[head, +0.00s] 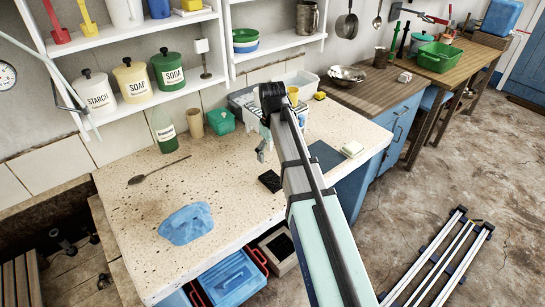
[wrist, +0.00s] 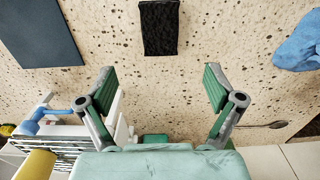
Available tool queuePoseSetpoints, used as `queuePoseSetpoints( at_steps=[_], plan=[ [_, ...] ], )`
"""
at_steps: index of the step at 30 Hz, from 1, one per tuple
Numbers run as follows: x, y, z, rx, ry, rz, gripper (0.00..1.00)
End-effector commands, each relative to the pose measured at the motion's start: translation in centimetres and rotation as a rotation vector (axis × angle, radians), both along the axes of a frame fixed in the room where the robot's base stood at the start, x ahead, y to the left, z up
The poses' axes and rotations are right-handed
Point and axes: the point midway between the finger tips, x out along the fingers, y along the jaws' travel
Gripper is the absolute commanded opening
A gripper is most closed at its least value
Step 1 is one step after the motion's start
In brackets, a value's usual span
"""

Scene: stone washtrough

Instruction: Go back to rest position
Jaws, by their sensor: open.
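My gripper (wrist: 159,88) is open in the wrist view, its two green-padded fingers wide apart with nothing between them. It hangs above the speckled stone counter (head: 235,185). In the head view my arm crosses the middle, and a small part of my gripper (head: 264,146) shows beside it; the rest is hidden. A black pad (wrist: 160,27) lies on the counter beyond the fingertips, apart from them. The same black pad (head: 270,181) is left of my arm in the head view.
A blue cloth (head: 187,223) and a spoon (head: 158,171) lie on the counter's left part. A dish rack (wrist: 70,133) with a yellow cup (wrist: 36,165) is close to the left finger. A dark mat (wrist: 38,33) lies flat. Shelves (head: 130,105) with canisters line the wall.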

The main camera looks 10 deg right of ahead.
Motion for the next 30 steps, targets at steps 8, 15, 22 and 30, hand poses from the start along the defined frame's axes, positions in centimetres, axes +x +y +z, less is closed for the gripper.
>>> queuePoseSetpoints(
  at_steps=[8,15,22,30],
  plan=[
    [0.0,0.0,0.0,0.0,0.0,0.0,0.91],
    [-0.7,-0.6,-0.7,-0.026,0.008,0.024,0.91],
    [-4.8,-4.2,-4.7,-0.19,0.072,0.193,0.91],
    [-12.2,-9.4,-9.9,-0.412,0.225,0.5,0.91]
  ],
)
